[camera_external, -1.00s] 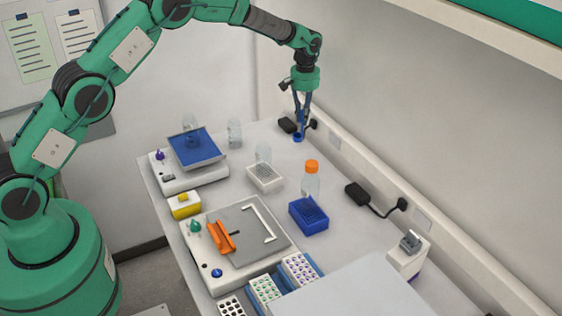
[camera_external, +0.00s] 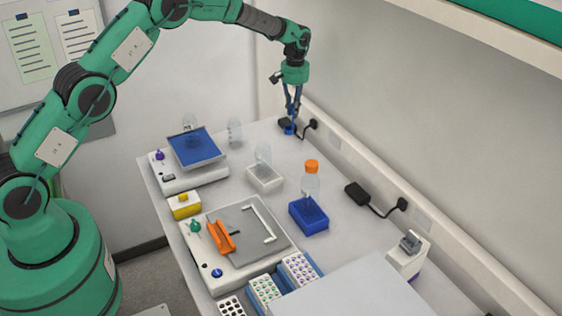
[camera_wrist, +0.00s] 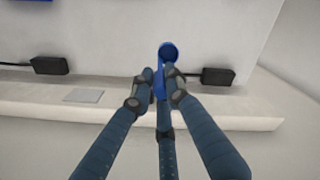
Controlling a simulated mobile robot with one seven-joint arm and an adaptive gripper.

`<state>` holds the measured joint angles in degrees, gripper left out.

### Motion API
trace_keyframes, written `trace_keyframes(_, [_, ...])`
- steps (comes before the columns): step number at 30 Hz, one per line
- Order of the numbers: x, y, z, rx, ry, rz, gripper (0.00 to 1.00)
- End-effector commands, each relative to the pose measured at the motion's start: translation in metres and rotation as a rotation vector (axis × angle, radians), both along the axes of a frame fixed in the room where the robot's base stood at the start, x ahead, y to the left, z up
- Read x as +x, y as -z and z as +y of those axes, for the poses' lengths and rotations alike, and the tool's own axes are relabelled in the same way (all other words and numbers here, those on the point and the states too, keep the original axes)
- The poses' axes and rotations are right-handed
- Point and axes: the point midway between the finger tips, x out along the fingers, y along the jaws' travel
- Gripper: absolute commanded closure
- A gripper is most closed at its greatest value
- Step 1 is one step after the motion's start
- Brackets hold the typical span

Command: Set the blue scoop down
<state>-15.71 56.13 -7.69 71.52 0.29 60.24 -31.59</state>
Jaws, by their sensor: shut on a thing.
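The blue scoop (camera_wrist: 168,52) is in the fingers of my gripper (camera_wrist: 157,88) in the wrist view, its round cup beyond the fingertips and its handle between them. In the outside view my gripper (camera_external: 292,112) points down over the far end of the bench near the wall, and the scoop (camera_external: 290,129) hangs at its tips. My gripper is shut on the scoop. I cannot tell for sure whether the scoop touches the bench top.
A black power adapter (camera_wrist: 38,66) and another by the wall (camera_external: 357,194) lie along the bench edge. A clear bottle (camera_external: 235,132), a device with a blue platform (camera_external: 196,148), a white tray (camera_external: 265,180) and an orange-capped bottle (camera_external: 311,180) stand nearby. Bare bench lies between them.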

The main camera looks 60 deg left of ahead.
Motion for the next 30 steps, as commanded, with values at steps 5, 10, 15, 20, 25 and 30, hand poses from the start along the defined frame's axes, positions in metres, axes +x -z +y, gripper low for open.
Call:
trace_keyframes(5, [-0.002, -0.002, -0.001, -0.001, 0.147, -0.001, 1.0])
trace_keyframes(10, [-0.005, -0.003, -0.003, 0.0, 0.328, -0.002, 1.0])
trace_keyframes(15, [-0.009, -0.002, -0.004, -0.001, 0.491, -0.001, 1.0])
trace_keyframes(20, [-0.01, -0.001, -0.005, -0.001, 0.592, -0.002, 1.0])
trace_keyframes(25, [-0.011, -0.001, -0.005, -0.001, 0.632, -0.001, 1.0])
trace_keyframes(30, [-0.011, 0.0, -0.005, -0.001, 0.633, -0.001, 1.0])
